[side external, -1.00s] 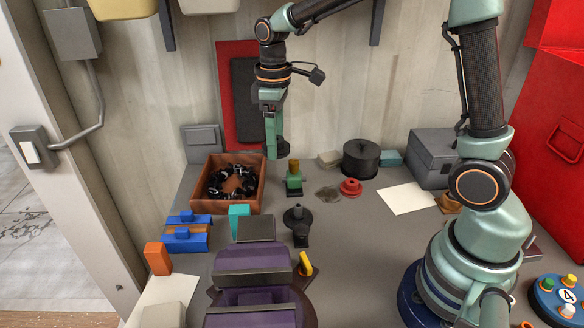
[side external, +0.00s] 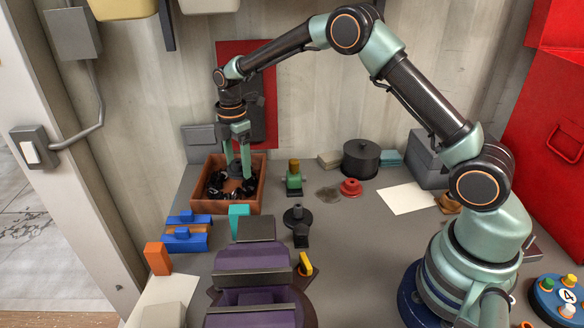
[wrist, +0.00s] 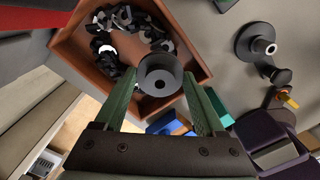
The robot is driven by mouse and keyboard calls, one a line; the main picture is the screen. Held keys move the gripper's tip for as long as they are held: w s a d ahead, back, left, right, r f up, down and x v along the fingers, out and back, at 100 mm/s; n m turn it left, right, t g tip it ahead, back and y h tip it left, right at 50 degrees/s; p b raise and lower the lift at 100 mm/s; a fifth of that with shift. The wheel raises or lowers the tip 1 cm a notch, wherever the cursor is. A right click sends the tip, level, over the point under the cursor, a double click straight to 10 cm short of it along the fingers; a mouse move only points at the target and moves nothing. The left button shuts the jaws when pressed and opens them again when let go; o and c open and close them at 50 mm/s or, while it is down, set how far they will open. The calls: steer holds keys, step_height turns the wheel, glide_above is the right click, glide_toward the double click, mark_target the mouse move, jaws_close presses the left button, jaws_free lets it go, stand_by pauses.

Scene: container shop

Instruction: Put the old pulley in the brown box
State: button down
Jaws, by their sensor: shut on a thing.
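The old pulley (wrist: 160,76) is a dark grey, round part with a hole in its middle. My gripper (side external: 238,166) is shut on it, with one green finger on each side. In the side external view the pulley (side external: 237,169) is small and partly hidden by the fingers. The brown box (side external: 257,193) is an open reddish-brown tray at the back left, also seen in the wrist view (wrist: 90,92). Several black parts (wrist: 103,45) lie in a ring inside it. The fingertips and pulley are over the box's inside; whether the pulley touches anything cannot be told.
A blue clamp-like item (side external: 186,238) and a teal block (side external: 239,217) stand in front of the box. A black round fitting (side external: 298,218) and a purple vise (side external: 256,270) are nearer.

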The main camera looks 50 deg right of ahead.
mark_target(241, 189)
steer(key=shift+f, duration=2.6)
steer(key=shift+f, duration=0.1)
jaws_free()
step_height(241, 189, up, 12)
